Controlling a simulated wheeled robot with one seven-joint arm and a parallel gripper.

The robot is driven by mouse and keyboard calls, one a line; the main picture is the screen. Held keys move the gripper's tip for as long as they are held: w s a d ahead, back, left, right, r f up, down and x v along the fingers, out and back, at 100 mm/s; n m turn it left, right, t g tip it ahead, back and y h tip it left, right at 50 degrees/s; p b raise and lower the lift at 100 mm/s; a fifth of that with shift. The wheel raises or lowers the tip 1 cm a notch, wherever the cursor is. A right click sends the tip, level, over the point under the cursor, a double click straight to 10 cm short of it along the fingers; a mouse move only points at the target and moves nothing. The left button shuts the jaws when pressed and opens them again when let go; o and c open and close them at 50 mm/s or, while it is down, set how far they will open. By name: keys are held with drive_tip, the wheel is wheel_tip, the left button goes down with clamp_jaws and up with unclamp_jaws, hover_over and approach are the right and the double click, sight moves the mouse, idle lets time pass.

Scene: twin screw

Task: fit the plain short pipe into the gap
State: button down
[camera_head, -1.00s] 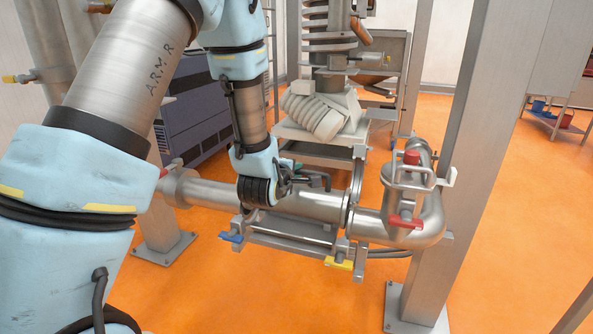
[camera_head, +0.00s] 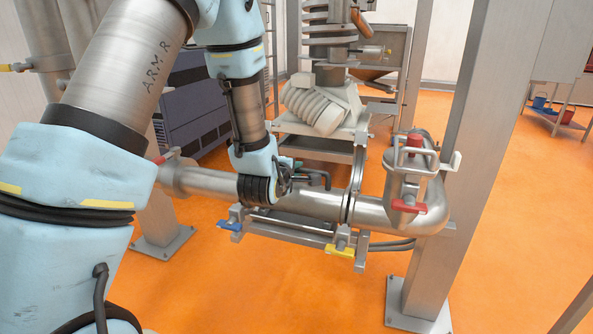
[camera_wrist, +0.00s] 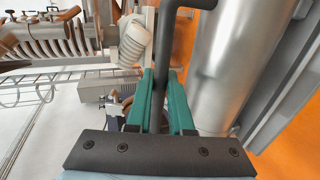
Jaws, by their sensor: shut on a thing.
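The plain short pipe (camera_head: 322,204) is a smooth steel cylinder lying roughly level. It is in line with the fixed pipe (camera_head: 215,182) on the left and the steel elbow (camera_head: 430,212) on the right. My gripper (camera_head: 296,180) is above it, shut on its black handle (camera_head: 318,178). In the wrist view, the green fingers (camera_wrist: 161,98) pinch the black bar (camera_wrist: 166,45), with the pipe (camera_wrist: 232,65) beside it. The pipe's right end is by the ring flange (camera_head: 351,190); contact there cannot be told. My wrist hides its left end.
A rail cradle with a blue handle (camera_head: 229,226) and a yellow handle (camera_head: 340,250) is just under the pipe. The elbow carries red handles (camera_head: 408,207). A steel post (camera_head: 445,150) stands at the right. Orange floor is open in front.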

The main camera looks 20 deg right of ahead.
drive_tip(key=shift+f+b, duration=0.15)
drive_tip(key=shift+b, duration=0.15)
drive_tip(key=c, duration=0.7)
unclamp_jaws()
drive_tip(key=shift+c, duration=0.2)
drive_tip(key=shift+f, duration=0.15)
drive_tip(key=p+v, duration=0.1)
drive_tip(key=v, duration=0.1)
drive_tip(key=p+v, duration=0.4)
drive_tip(key=shift+r, duration=0.45)
